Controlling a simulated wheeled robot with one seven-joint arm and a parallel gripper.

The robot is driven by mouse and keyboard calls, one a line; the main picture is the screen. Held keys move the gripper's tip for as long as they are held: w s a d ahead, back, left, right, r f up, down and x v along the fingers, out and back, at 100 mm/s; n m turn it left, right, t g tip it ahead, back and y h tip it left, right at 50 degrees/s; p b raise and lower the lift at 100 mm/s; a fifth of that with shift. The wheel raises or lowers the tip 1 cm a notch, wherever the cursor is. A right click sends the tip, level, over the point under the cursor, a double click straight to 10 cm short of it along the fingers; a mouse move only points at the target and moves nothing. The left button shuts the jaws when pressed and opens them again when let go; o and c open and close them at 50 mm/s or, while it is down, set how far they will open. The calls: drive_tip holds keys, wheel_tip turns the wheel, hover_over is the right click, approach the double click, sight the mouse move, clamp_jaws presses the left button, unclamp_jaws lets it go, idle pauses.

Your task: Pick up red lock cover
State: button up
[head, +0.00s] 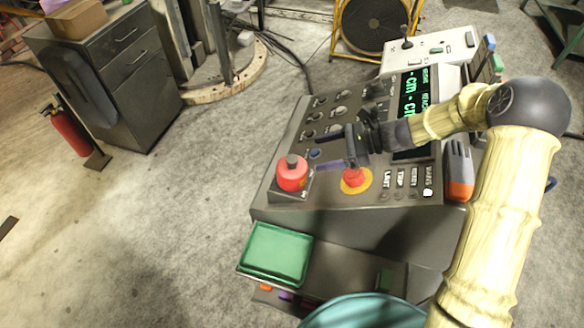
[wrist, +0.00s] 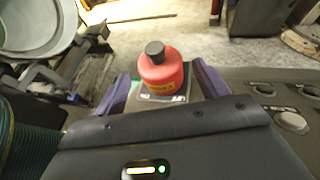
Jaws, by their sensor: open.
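The red lock cover (head: 292,172) is a red rounded cap with a dark knob on top. It stands upright on a small plate at the left front of the control console (head: 330,200). My gripper (head: 338,150) is open and empty. It is over the console, to the right of the cover in the head view. The wrist view (wrist: 158,90) shows the fingers spread to either side, apart from the cover.
A red emergency button (head: 355,178) on a yellow ring sits right of the cover. Knobs (head: 340,112) and a green display (head: 412,95) lie behind. A green tray (head: 276,252) is below the console's front edge. Open floor lies left.

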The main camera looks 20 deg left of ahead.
sight(286, 163)
drive_tip(key=p+x, duration=0.1)
drive_tip(key=x, duration=0.4)
drive_tip(key=shift+s+a+p, duration=0.15)
drive_tip(key=shift+a+p, duration=0.1)
drive_tip(key=shift+p, duration=0.1)
drive_tip(key=shift+a+f, duration=0.25)
drive_tip(key=shift+s, duration=0.15)
drive_tip(key=shift+s+a, duration=0.15)
drive_tip(key=shift+a, duration=0.1)
drive_tip(key=p+x, duration=0.2)
drive_tip(key=x, duration=0.2)
drive_tip(key=shift+s+a+f+p, duration=0.1)
drive_tip(key=shift+s+a+p, duration=0.15)
drive_tip(key=shift+p, duration=0.05)
drive_tip(key=shift+c, duration=0.2)
